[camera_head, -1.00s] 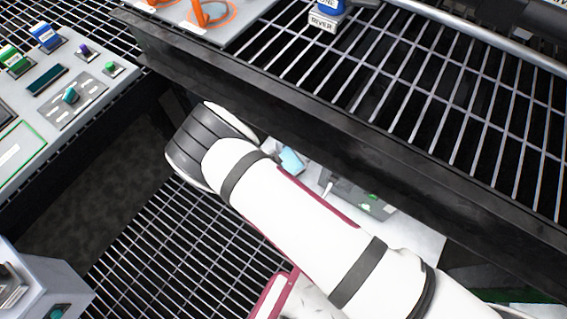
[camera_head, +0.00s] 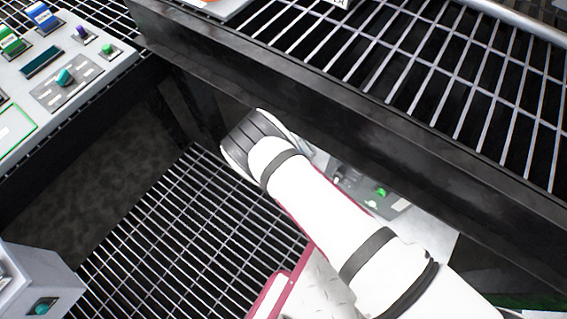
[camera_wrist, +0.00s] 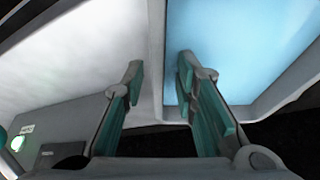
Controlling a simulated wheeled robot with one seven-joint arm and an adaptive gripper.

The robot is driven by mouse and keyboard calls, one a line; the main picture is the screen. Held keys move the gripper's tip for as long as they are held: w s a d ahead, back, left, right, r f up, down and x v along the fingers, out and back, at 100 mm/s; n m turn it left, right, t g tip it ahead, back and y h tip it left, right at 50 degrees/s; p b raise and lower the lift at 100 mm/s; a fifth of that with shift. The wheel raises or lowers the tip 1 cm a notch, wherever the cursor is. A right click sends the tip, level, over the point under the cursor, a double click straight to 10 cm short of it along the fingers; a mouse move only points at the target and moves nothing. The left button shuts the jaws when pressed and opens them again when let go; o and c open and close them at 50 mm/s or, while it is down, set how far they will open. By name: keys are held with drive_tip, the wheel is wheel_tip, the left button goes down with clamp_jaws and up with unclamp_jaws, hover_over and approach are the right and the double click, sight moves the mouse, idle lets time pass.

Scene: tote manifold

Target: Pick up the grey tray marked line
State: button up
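I cannot make out a grey tray marked line in either view; no such marking is readable. In the wrist view, my gripper (camera_wrist: 159,78) is open, its two teal-padded fingers apart with nothing visibly held between them. Beyond the fingertips is a pale light-blue panel (camera_wrist: 240,45) with a whitish rim, beside a pale grey-white surface (camera_wrist: 85,60). I cannot tell whether the fingers touch either. In the head view my arm hides the gripper.
A dark shelf beam (camera_head: 330,130) crosses above my arm, with a grated shelf (camera_head: 440,90) behind. Under it, a pale panel with a green button (camera_head: 381,192) shows partly. A control console (camera_head: 60,75) stands left; a grey box (camera_head: 40,285) sits lower left. Open grating (camera_head: 190,230) lies below.

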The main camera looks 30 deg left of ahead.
drive_tip(key=shift+f, duration=0.1)
clamp_jaws()
drive_tip(key=shift+w, duration=0.1)
idle(0.3)
